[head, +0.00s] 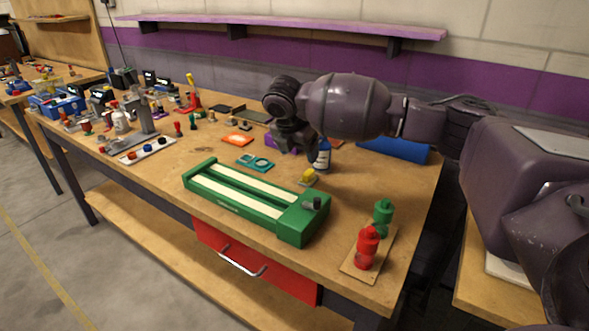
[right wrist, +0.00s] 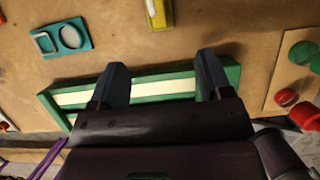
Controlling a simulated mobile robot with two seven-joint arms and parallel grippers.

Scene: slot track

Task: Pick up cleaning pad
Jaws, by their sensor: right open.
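A small yellow block on a pale base (head: 308,178), which looks like the cleaning pad, lies on the workbench just behind the green slot track (head: 289,226). The yellow piece (right wrist: 159,14) is at the top edge of the right wrist view, cut off by the frame. My right gripper (right wrist: 160,78) is open and empty, its fingers apart over the track (right wrist: 152,88) in that view. In the head view the right gripper (head: 300,146) hangs above the bench, behind the yellow piece and apart from it. My left gripper is not in view.
A teal plate (head: 255,162) and an orange piece (head: 237,140) lie left of the yellow piece. A bottle (head: 323,157) stands behind it. Red (head: 367,248) and green (head: 383,216) knobbed pieces stand on a board at the right front. Tools crowd the left bench.

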